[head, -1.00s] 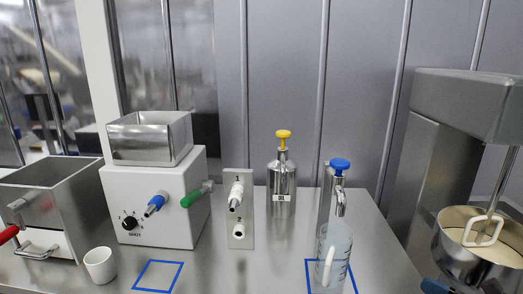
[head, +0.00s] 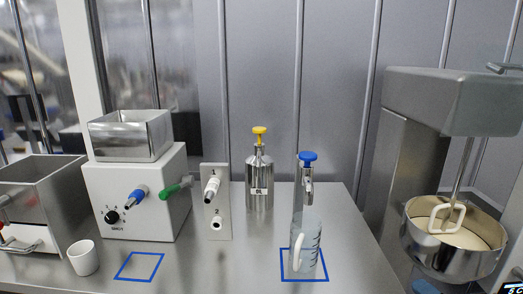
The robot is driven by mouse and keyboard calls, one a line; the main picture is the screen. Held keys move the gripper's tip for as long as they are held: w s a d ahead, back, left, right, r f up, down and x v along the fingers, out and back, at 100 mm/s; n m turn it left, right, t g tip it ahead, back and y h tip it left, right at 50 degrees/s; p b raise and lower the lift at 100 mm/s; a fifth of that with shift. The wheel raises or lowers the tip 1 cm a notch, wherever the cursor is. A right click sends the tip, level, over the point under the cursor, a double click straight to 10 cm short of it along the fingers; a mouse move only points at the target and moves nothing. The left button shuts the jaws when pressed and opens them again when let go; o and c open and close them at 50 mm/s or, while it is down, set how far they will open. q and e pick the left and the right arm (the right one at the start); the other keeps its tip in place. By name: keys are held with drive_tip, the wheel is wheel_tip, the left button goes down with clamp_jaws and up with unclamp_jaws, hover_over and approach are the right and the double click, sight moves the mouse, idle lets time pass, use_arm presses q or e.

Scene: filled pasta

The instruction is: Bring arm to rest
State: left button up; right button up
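Neither of my grippers shows in the head view. A clear measuring jug (head: 309,247) with a white handle stands upright inside a blue square outline (head: 283,266) on the steel counter. It is below the spout of a blue-topped tap (head: 308,172). Whether anything is in the jug is hard to tell. A small white cup (head: 83,258) stands at the front left, beside a second, empty blue outline (head: 139,267).
A white machine with a steel hopper (head: 131,136) and an open steel box (head: 45,195) stand at left. A yellow-topped bottle (head: 260,183) and a numbered panel (head: 216,225) stand mid-counter. A mixer with its bowl (head: 455,258) is at right. The counter front is partly clear.

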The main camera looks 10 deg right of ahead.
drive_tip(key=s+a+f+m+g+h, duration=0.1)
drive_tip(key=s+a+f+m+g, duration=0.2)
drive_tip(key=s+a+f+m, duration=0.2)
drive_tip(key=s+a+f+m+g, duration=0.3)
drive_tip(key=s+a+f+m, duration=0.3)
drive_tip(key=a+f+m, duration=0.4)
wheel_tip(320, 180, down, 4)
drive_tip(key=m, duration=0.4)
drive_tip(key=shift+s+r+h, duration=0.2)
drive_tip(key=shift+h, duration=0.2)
